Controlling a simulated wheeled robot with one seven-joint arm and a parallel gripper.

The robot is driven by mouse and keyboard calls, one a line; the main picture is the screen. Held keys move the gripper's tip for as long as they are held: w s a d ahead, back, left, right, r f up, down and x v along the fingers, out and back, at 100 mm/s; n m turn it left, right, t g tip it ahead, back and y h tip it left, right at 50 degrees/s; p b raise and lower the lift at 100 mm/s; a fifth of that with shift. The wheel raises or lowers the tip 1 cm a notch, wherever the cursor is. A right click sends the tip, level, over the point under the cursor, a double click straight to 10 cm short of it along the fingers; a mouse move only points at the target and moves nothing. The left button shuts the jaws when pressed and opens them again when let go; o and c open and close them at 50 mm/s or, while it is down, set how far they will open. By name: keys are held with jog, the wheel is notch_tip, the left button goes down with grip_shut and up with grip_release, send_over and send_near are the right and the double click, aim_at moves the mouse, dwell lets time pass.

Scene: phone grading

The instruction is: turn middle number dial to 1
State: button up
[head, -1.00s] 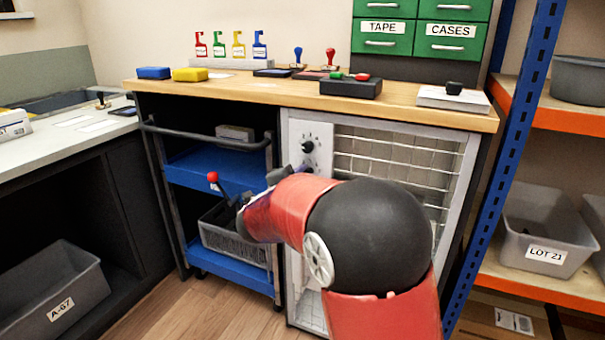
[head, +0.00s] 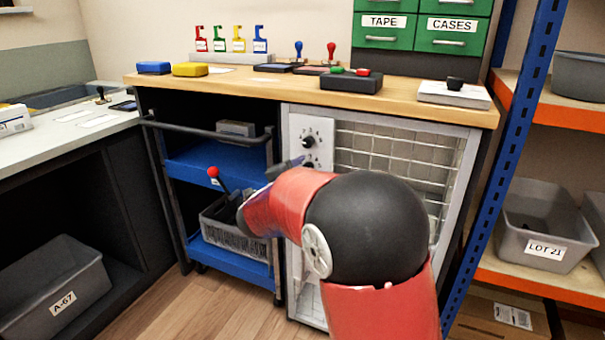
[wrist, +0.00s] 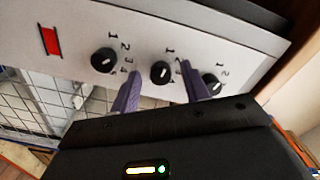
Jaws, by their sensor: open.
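The white control panel (wrist: 215,35) carries three black dials in the wrist view. The middle number dial (wrist: 160,72) lies between the two fingers of my open gripper (wrist: 159,78), with a gap to each finger. It has a light pointer mark. A 1 shows above it, but the right finger hides other numbers, so I cannot tell its setting. The left dial (wrist: 104,61) has the numbers 1 to 4 beside it. The right dial (wrist: 211,85) is partly behind the right finger. In the head view, the top dial (head: 308,142) is clear and my arm hides the lower panel.
A red light (wrist: 50,40) is at the panel's left end in the wrist view. A wire-mesh door (head: 400,150) adjoins the panel. The wooden counter (head: 250,86) is above. A blue cart (head: 200,170) with a grey basket stands to the left.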

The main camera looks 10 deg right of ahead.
jog(key=v, duration=0.8)
jog(key=shift+b, duration=0.3)
jog(key=shift+r, duration=0.1)
jog(key=s+a+r+n+y, duration=0.35)
jog(key=s+n+y, duration=0.45)
jog(key=n+y, duration=0.5)
jog(key=s+d+f+n+g, duration=0.2)
jog(key=s+d+f+g, duration=0.1)
jog(key=s, duration=0.4)
jog(key=s+d+f+n+g+h, duration=0.1)
jog(key=s+d+f+n+g, duration=0.1)
jog(key=s, duration=0.6)
jog(key=s+d+f+n+g+h+p, duration=0.1)
jog(key=s+d+f+n+g, duration=0.1)
jog(key=s, duration=0.6)
notch_tip(320, 180, down, 2)
jog(key=shift+s+d+f+n+g, duration=0.15)
jog(key=shift+d+n+g, duration=0.25)
jog(key=shift+d+g, duration=0.45)
